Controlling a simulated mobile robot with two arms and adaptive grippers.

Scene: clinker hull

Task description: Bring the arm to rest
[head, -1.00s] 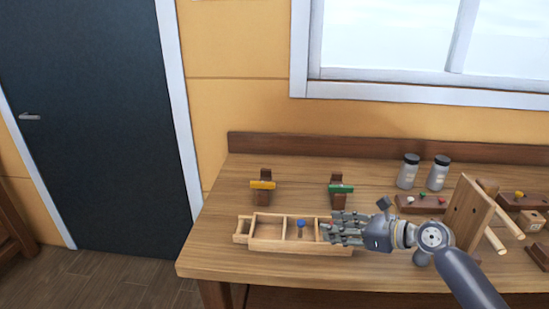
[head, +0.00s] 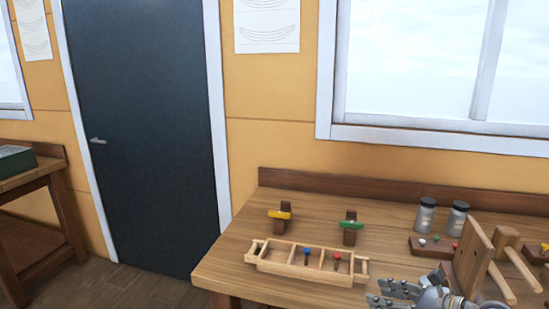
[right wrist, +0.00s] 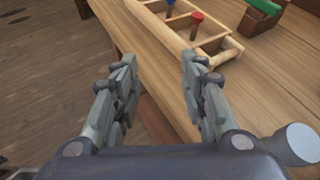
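My right gripper (head: 392,292) is at the lower right of the head view, in front of the bench's near side. In the right wrist view its two fingers (right wrist: 158,85) stand wide apart with nothing between them. The wooden tray (right wrist: 223,39) lies ahead of the fingers, apart from them. My left gripper shows in neither view.
On the workbench (head: 225,268) the divided tray (head: 290,272) holds a blue-topped piece (head: 306,255) and a red-topped piece (head: 337,261). Stands with a yellow piece (head: 279,214) and a green piece (head: 352,224) are behind. Two jars (head: 426,217) and a wooden rack (head: 473,258) stand right.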

